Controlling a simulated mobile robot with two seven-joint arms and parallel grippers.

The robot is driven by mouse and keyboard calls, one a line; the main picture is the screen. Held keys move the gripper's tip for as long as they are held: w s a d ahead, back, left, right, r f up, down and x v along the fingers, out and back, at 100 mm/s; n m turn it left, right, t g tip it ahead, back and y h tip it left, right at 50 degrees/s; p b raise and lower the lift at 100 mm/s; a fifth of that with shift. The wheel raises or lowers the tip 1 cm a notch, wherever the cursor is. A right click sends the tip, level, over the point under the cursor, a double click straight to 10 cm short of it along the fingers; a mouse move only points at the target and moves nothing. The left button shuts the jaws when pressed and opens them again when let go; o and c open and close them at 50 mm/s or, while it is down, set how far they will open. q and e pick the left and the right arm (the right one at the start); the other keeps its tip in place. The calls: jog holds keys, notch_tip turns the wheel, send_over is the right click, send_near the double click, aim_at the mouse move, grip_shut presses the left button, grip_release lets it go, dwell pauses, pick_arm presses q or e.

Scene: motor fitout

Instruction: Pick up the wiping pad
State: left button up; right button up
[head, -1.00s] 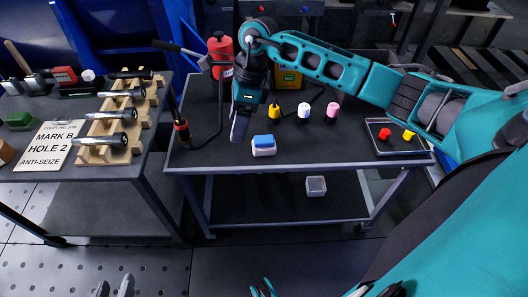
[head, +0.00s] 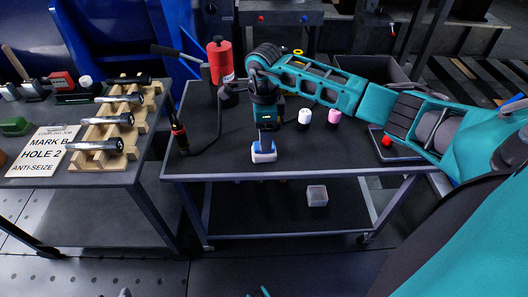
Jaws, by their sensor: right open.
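The wiping pad (head: 264,157), a small white block with a blue top, lies near the front edge of the dark cart top. My right gripper (head: 265,147) points down right over it, with its fingertips at the pad's blue top. It is open. The fingers cover part of the pad, and I cannot tell whether they touch it.
A tray with a red item (head: 387,141) is further right.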

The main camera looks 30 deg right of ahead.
notch_tip(320, 180, down, 4)
jog(key=shift+s+a+r+b, duration=0.1)
jog(key=shift+r+b, duration=0.1)
jog(key=shift+b, duration=0.15)
jog(key=c, duration=1.1)
